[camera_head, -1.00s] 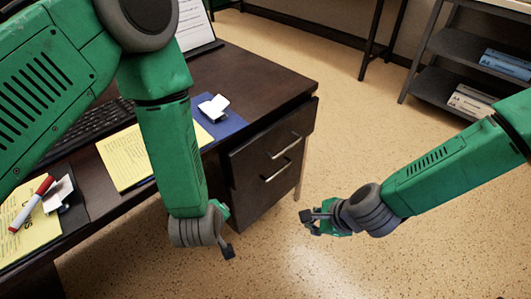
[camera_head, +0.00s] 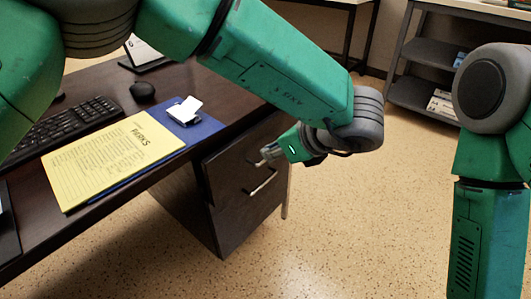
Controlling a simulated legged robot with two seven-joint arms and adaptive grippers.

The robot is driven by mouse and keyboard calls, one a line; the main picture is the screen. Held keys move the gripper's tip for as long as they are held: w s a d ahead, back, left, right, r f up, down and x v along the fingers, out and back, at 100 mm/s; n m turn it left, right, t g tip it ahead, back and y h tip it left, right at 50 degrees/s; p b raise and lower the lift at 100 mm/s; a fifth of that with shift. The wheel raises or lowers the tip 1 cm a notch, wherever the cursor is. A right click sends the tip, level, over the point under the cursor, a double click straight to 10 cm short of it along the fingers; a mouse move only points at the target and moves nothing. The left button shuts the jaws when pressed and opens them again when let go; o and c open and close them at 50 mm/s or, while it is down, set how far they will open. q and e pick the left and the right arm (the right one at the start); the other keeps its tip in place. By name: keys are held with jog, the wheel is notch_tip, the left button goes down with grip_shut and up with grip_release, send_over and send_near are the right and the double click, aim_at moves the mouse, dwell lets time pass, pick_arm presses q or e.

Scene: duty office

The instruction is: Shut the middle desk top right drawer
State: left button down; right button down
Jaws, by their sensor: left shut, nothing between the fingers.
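The dark wood desk (camera_head: 185,85) has a drawer unit at its right end. The top drawer (camera_head: 226,166) has a dark front; part of it and most of its handle are hidden behind my left gripper. I cannot tell how far it stands out from the desk. A lower drawer (camera_head: 240,215) with a metal handle (camera_head: 263,184) is below it. My left gripper (camera_head: 268,155) is shut and empty, in front of the top drawer near its handle; I cannot tell whether it touches. My right arm comes down at the right edge, and its gripper is out of view.
A yellow pad (camera_head: 110,160), a blue folder (camera_head: 200,127) with a white-topped clip, a black keyboard (camera_head: 70,125) and a mouse (camera_head: 142,92) lie on the desk. A grey shelf (camera_head: 435,55) stands at the back right. The speckled floor (camera_head: 370,220) right of the desk is clear.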

aim_at(228, 144)
pick_arm(q)
jog(key=b+x, duration=0.1)
jog(key=x, duration=0.2)
jog(key=b+x, duration=0.1)
jog(key=x, duration=0.2)
jog(key=w+r+b+x, duration=0.1)
jog(key=x, duration=0.3)
jog(key=shift+a+b, duration=0.2)
jog(key=shift+b, duration=0.2)
jog(key=shift+w+a, duration=0.25)
jog(key=shift+a, duration=0.9)
jog(key=shift+w+d, duration=0.15)
jog(key=shift+d, duration=0.1)
jog(key=w+a, duration=0.2)
jog(key=shift+a+r+p, duration=0.15)
jog(key=shift+a+p, duration=0.15)
jog(key=shift+p, duration=0.1)
jog(key=shift+w+a, duration=0.1)
jog(key=shift+a, duration=0.25)
